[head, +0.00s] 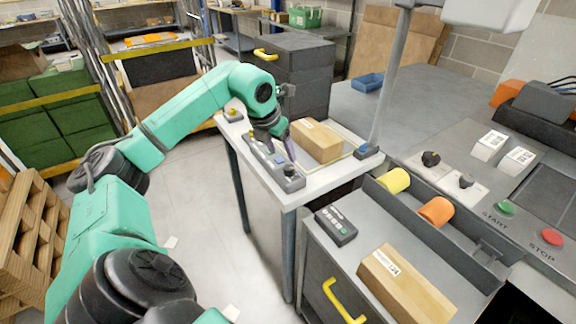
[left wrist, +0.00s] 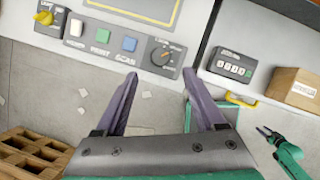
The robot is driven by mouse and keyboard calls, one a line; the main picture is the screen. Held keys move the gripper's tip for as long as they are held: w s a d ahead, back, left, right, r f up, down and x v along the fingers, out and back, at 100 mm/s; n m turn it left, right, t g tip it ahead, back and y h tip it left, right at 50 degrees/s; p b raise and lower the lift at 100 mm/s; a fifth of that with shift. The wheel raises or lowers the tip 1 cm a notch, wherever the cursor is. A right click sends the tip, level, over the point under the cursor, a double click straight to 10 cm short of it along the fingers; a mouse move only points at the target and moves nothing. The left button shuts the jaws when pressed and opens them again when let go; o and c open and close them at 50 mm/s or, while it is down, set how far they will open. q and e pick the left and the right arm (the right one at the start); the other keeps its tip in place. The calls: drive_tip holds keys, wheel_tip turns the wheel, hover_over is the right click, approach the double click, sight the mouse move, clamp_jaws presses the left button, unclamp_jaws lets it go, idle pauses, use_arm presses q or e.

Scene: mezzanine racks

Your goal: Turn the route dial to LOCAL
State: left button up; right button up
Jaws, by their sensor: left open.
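A black round dial (left wrist: 162,55) sits at the right end of a grey button panel (left wrist: 118,40) in the left wrist view. Small print shows above it, too small to read surely. In the head view the dial (head: 289,170) is at the panel's near end. My left gripper (left wrist: 160,76) is open and empty, its two purple fingers reaching toward the dial, which appears between and just beyond the tips. It also shows above the panel in the head view (head: 282,140). My right gripper (left wrist: 266,132) appears small in the left wrist view.
White, green and blue buttons share the panel. A yellow knob (left wrist: 43,18) stands to its left. A cardboard box (head: 316,141) lies behind the panel on the white table.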

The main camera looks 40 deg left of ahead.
sight(289, 167)
use_arm(q)
drive_tip(key=p+x, duration=0.1)
drive_tip(key=x, duration=0.7)
drive_tip(key=shift+w+f, duration=0.1)
drive_tip(key=shift+f, duration=0.05)
drive_tip(key=shift+c, duration=0.3)
clamp_jaws()
drive_tip(key=shift+n, duration=0.3)
drive_tip(key=n+y, duration=0.1)
drive_tip(key=n, duration=0.2)
drive_tip(key=shift+d+y, duration=0.15)
drive_tip(key=shift+y, duration=0.15)
drive_tip(key=shift+w+d+n+g+y, duration=0.1)
drive_tip(key=shift+n+g+y, duration=0.3)
drive_tip(key=shift+n, duration=0.95)
drive_tip(key=shift+n+g+y, duration=0.4)
drive_tip(key=shift+n, duration=0.95)
